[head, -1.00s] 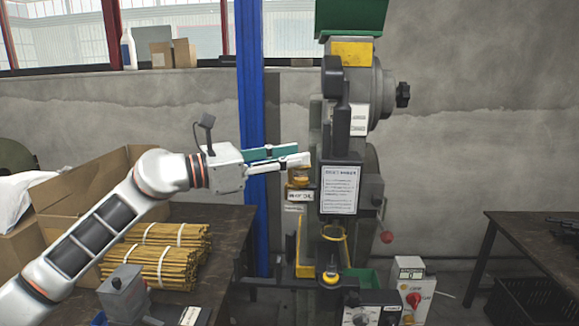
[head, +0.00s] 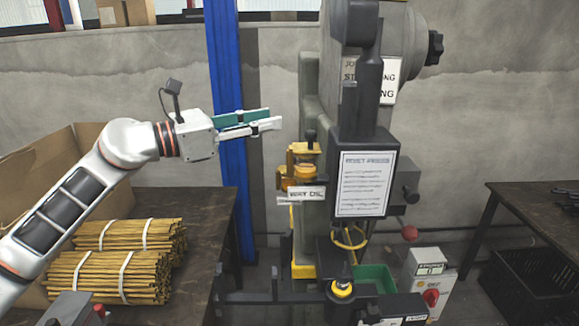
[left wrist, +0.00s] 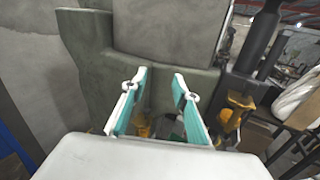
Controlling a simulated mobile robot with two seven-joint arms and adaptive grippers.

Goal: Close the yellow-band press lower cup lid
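The press (head: 335,110) stands in the middle of the head view. A small yellow cup (head: 300,178) sits low on its left side, above a white label reading something like "WAY OIL" (head: 306,193). A yellow lid-like piece (head: 303,153) with a black knob stands raised over the cup. My left gripper (head: 272,122) is above and left of the cup, apart from it and empty. In the left wrist view its two green-padded fingers (left wrist: 160,82) are spread, with the grey press body beyond them. My right gripper is not in view.
A dark table (head: 205,215) on the left holds yellow bundles (head: 120,260) and a cardboard box (head: 60,165). A blue post (head: 232,170) stands behind my left arm. A green bin (head: 375,278) and a control box (head: 428,275) are low by the press. Another table (head: 535,205) is at right.

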